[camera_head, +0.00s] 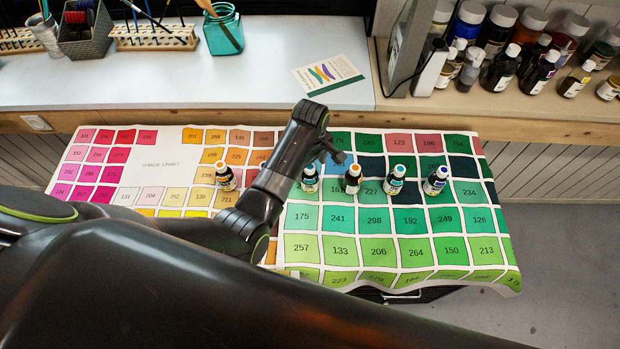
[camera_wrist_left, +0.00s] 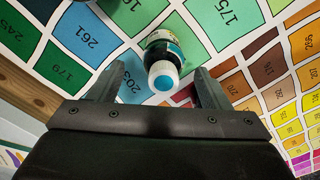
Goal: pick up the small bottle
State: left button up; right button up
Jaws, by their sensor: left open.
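Several small dark bottles with white collars and coloured caps stand upright on the colour chart cloth (camera_head: 330,247). One with a blue-topped cap (camera_head: 310,180) is just below my left gripper (camera_head: 336,155). In the left wrist view a bottle with a blue-topped white cap (camera_wrist_left: 163,72) appears between the open fingers of my left gripper (camera_wrist_left: 160,80), with gaps on both sides. It looks like the same bottle. The gripper is empty. Other bottles stand to the right: an orange-capped one (camera_head: 352,180), a light-blue-capped one (camera_head: 394,180) and a dark-blue-capped one (camera_head: 436,181). My right gripper is not visible.
An orange-capped bottle (camera_head: 226,179) stands left of my arm, which hides part of the chart. Behind, a pale worktop (camera_head: 270,75) holds a teal jar (camera_head: 223,32) and a card (camera_head: 330,74). A shelf with paint bottles (camera_head: 500,68) is at the back right.

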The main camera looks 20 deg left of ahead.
aim_at(310, 175)
pick_arm(q)
jog(key=shift+s+a+f, duration=0.1)
jog(key=shift+f, duration=0.95)
jog(key=shift+s+f, duration=0.1)
jog(key=shift+f, duration=0.9)
jog(key=c, duration=1.1)
